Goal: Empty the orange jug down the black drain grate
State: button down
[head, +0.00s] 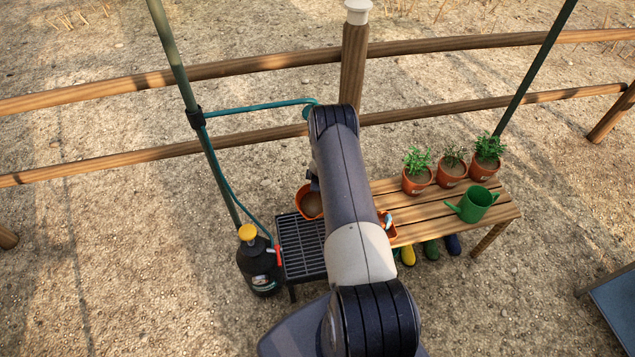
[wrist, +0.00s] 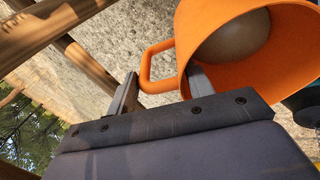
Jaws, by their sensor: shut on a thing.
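The orange jug (head: 311,203) is in my gripper, over the far end of the black drain grate (head: 302,246) in the head view. Its open mouth faces the head camera, and a brown content shows inside. In the wrist view the orange jug (wrist: 255,85) fills the upper right, with a dull brown-grey surface inside it. My gripper (wrist: 163,84) is shut on the jug at its loop handle, one finger on each side. In the head view my arm hides most of the gripper. I cannot tell the jug's exact tilt or height above the grate.
A black bottle with a yellow top (head: 258,262) stands left of the grate. A slatted wooden bench (head: 430,213) on the right carries potted plants (head: 451,170) and a green watering can (head: 474,204). A green pole and teal hose (head: 262,105) rise behind the grate, before a wooden fence.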

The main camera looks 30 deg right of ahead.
jog(key=shift+w+f+t+b, duration=0.15)
jog(key=shift+t+b, duration=0.15)
jog(key=shift+b, duration=3.2)
jog(key=b, duration=0.6)
jog(key=shift+s+a+f+h, duration=0.15)
jog(key=shift+s+h, duration=0.15)
jog(key=shift+s, duration=0.1)
jog(key=b, duration=0.3)
jog(key=t+b, duration=0.1)
jog(key=b, duration=0.3)
jog(key=shift+s+a+f+h, duration=0.1)
jog(key=shift+s+f+h, duration=0.05)
jog(key=shift+f+h, duration=0.15)
jog(key=s+a+t+h+b, duration=0.1)
jog(key=b, duration=0.6)
jog(key=shift+s+f+t, duration=0.1)
jog(key=shift+f+t, duration=0.05)
jog(key=shift+t, duration=0.25)
jog(key=s+t+h+b, duration=0.1)
jog(key=b, duration=0.3)
jog(key=a+t+b, duration=0.1)
jog(key=b, duration=0.2)
jog(key=shift+s+a+f+n+h+b, duration=0.2)
jog(key=shift+s+f+n+h+b, duration=0.1)
jog(key=shift+s+f+h+b, duration=0.1)
